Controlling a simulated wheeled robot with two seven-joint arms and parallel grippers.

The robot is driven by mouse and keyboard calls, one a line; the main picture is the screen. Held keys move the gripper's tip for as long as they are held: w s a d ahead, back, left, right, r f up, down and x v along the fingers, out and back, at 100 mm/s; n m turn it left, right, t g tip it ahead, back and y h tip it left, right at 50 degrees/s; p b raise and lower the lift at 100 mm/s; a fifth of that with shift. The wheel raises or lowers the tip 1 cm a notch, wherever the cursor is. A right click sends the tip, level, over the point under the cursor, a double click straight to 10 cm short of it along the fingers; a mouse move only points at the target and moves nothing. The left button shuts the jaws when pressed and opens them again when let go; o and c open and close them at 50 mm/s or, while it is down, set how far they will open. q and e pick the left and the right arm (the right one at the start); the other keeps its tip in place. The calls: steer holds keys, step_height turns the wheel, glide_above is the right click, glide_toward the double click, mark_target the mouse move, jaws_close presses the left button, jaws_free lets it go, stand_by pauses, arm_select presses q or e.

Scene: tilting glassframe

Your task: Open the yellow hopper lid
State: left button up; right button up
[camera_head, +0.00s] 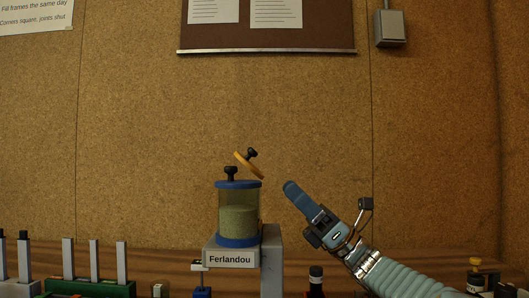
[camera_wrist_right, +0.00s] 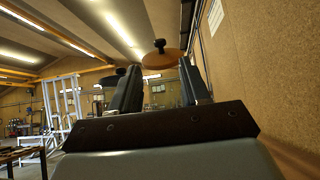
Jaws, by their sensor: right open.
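The yellow hopper lid (camera_head: 243,166) is an orange-yellow disc with a black knob. In the head view it is tilted steeply, above and behind the blue lid (camera_head: 237,185) of a clear jar. Its hopper body is hidden or cannot be made out. My right gripper (camera_head: 290,188) is to the right of the lid and a little lower, fingers pointing up-left, apart from it. In the right wrist view the yellow lid (camera_wrist_right: 162,61) shows beyond and between the open fingers (camera_wrist_right: 158,72), its knob on top. The gap between them is empty. My left gripper is out of view.
Grey posts (camera_head: 94,260) stand at the lower left.

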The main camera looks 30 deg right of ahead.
steer(key=p+x, duration=0.2)
steer(key=x, duration=0.7)
steer(key=shift+a+r, duration=0.2)
steer(key=shift+r, duration=0.05)
jaws_close()
